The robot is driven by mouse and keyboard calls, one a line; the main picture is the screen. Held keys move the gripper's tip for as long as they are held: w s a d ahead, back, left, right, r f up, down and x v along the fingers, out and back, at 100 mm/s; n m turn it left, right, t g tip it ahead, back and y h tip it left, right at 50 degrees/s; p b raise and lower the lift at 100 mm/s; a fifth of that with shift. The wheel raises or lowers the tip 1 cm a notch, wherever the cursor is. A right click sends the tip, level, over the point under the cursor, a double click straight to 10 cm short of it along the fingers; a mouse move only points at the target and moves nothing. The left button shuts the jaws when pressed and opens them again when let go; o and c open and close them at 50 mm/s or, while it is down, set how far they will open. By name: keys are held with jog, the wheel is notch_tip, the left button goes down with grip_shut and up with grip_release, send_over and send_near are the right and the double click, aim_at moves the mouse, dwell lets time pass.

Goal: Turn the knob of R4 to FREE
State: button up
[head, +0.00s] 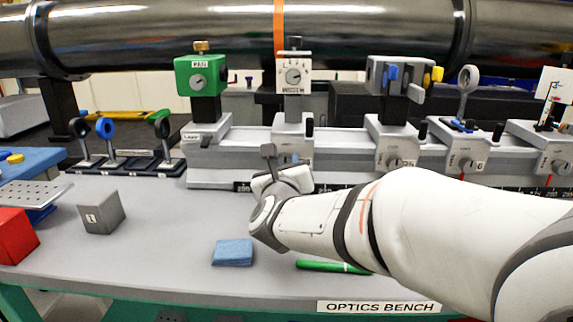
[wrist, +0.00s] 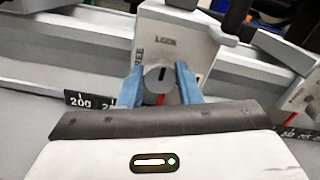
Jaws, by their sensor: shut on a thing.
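My gripper (wrist: 158,84) has its two blue fingers closed around the sides of a round grey knob (wrist: 158,76) on the sloped front of a grey rail carrier (wrist: 180,35). The knob's dark slot stands roughly upright in the wrist view, its top toward the printed LOCK; FREE is printed sideways to the left. A red mark shows just below the knob. In the head view this carrier (head: 292,128) is the second from the left, under a white dial box. My gripper (head: 284,178) hides its knob there. I cannot read an R4 label.
The rail carries neighbouring carriers, with a green box (head: 203,77) at left and a grey mount (head: 393,77) at right. The front middle-left is clear.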

jog(key=shift+c, duration=1)
jog(key=n+b, duration=0.1)
jog(key=n, duration=0.7)
jog(key=shift+b, duration=0.4)
jog(key=n+p, duration=0.1)
jog(key=n, duration=0.4)
jog(key=shift+n, duration=0.4)
jog(key=shift+f+n+p, duration=0.1)
jog(key=shift+n+p, duration=0.65)
jog(key=shift+n, duration=1.35)
